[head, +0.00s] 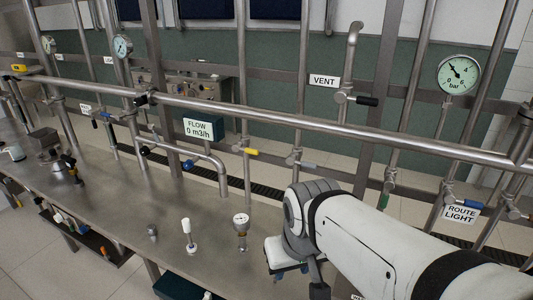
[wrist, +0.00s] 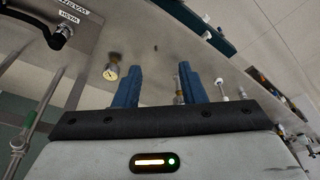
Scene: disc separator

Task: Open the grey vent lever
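The VENT sign (head: 324,81) hangs on a rail right of centre in the head view. Beside it, a steel valve on a bent pipe carries a lever with a dark, nearly black grip (head: 367,101), lying roughly level to the right. I cannot identify the vent lever in the wrist view.
A long steel handrail (head: 300,126) crosses in front of the pipes. The steel bench (head: 130,200) holds a small gauge (head: 241,220) and a white-topped lever (head: 187,227). A pressure gauge (head: 459,73) is at the upper right.

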